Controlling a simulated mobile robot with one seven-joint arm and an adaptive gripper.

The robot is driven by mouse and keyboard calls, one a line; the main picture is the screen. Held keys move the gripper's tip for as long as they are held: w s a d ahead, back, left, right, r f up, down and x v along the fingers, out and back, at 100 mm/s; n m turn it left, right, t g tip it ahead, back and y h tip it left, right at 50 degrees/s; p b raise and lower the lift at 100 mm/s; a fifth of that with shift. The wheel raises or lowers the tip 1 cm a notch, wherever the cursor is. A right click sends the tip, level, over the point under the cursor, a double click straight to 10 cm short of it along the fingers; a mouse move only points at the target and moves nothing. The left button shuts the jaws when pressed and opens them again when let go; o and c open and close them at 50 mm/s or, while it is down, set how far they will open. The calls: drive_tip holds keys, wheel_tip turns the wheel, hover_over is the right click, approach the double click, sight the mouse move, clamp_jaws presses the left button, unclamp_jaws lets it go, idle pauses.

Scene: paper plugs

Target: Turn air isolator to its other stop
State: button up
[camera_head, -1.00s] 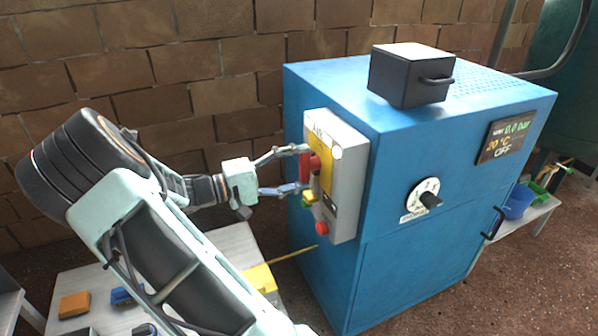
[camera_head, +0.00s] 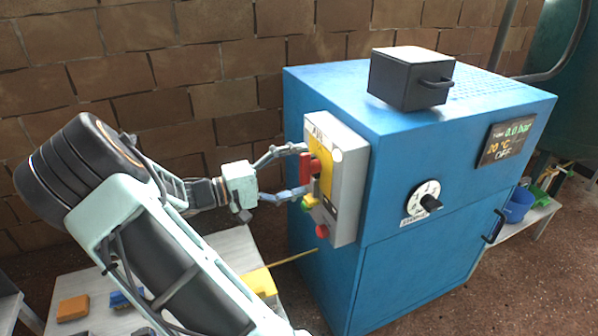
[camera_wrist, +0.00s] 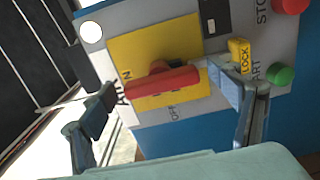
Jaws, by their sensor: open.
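The air isolator is a red handle (camera_wrist: 162,82) on a yellow plate (camera_wrist: 150,45) in the wrist view. Its bar lies across the plate, with ON and OFF lettering beside it. In the head view the red handle (camera_head: 306,168) shows on the side of the grey control box (camera_head: 343,190). My gripper (camera_head: 303,170) is open in front of the handle. In the wrist view my gripper's fingers (camera_wrist: 170,95) stand apart, one near each end of the bar. I cannot tell whether either finger touches it.
The grey box also bears a yellow LOCK tag (camera_wrist: 240,55), a green button (camera_wrist: 280,75) and a red stop button (camera_head: 322,231). It is fixed to a blue cabinet (camera_head: 420,140) with a dial (camera_head: 424,199). A table (camera_head: 215,240) with loose parts stands below my arm.

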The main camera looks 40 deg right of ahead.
drive_tip(key=shift+a, duration=0.1)
drive_tip(key=v, duration=1.1)
drive_tip(key=shift+a, duration=0.4)
